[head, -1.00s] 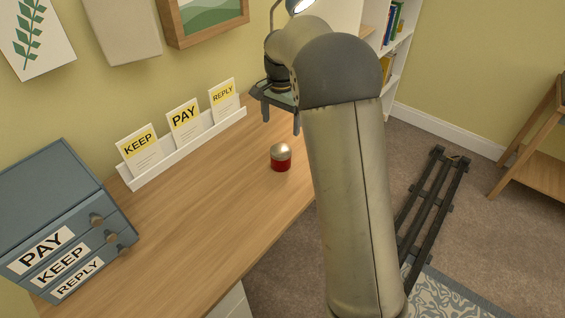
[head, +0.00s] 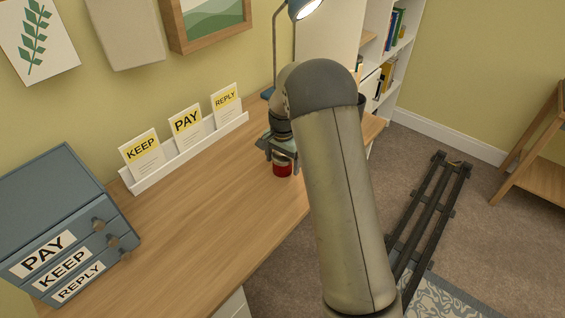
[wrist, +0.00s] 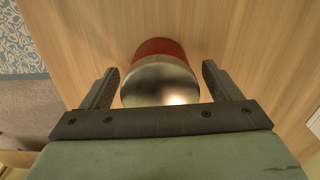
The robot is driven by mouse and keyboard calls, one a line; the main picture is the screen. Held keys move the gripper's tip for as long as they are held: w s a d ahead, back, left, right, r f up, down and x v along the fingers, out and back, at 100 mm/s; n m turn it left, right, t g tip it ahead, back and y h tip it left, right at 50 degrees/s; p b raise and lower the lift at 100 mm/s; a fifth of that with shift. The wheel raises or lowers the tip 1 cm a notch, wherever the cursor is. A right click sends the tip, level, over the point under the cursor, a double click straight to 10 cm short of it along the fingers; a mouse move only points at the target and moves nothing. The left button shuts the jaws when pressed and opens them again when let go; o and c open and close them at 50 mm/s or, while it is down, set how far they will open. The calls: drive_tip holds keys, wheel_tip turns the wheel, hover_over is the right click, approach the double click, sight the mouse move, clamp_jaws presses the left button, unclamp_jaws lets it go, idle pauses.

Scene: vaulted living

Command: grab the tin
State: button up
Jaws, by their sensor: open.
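The tin (head: 282,169) is a small red can with a rounded silvery top, standing on the wooden desk. In the head view its upper part is partly hidden by my gripper (head: 282,158), which is right above and around it. In the wrist view the tin (wrist: 160,78) lies between the two fingers of my gripper (wrist: 160,78). The fingers are open, with a gap on each side of the tin. The tin rests on the desk and is not held.
A white rack (head: 190,155) with KEEP, PAY and REPLY cards stands along the wall. A grey-blue drawer box (head: 45,190) stands at the left. A blue lamp (head: 276,60) stands behind my gripper. The desk (head: 190,230) is clear in front.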

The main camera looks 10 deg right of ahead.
drive_tip(key=shift+f, duration=0.1)
drive_tip(key=c, duration=1.1)
drive_tip(key=shift+c, duration=0.2)
